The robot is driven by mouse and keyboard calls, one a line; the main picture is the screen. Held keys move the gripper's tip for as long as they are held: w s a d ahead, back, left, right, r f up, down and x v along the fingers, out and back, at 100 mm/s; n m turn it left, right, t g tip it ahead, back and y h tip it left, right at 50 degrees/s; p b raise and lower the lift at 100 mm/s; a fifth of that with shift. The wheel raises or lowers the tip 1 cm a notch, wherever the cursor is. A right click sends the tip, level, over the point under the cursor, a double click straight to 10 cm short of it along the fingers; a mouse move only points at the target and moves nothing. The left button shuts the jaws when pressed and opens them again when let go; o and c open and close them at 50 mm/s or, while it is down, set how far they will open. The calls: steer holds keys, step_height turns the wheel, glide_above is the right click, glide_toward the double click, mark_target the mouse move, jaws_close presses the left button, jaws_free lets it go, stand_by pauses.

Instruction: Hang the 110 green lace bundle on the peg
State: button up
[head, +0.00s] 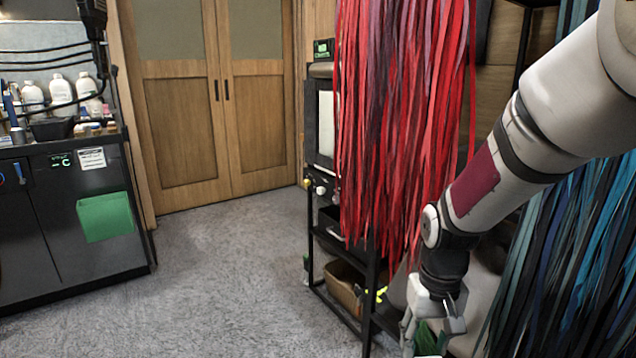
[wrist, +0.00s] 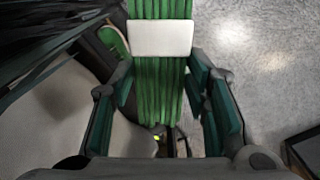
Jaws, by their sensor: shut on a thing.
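My gripper (head: 433,318) is low at the right bottom of the head view, pointing down. In the wrist view its two dark green-padded fingers (wrist: 163,90) stand on either side of the green lace bundle (wrist: 158,82) and hold it. The bundle is a flat band of green strands with a blank-looking white label band (wrist: 160,38) around it; no number is readable. In the head view only a small part of the bundle (head: 430,340) shows below the gripper, cut by the frame edge. I cannot make out the peg in either view.
Long red laces (head: 400,90) hang close to my arm, with blue laces (head: 575,250) at the right. A black shelf rack (head: 322,250) holds a cardboard box (head: 345,290). A dark cabinet (head: 60,230) with a green bin (head: 105,217) stands left. Grey floor (head: 220,270) between is clear.

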steer(key=s+r+p, duration=0.3)
steer(key=r+p, duration=1.4)
steer(key=p, duration=0.7)
steer(key=shift+s+p, duration=0.15)
steer(key=shift+p, duration=0.25)
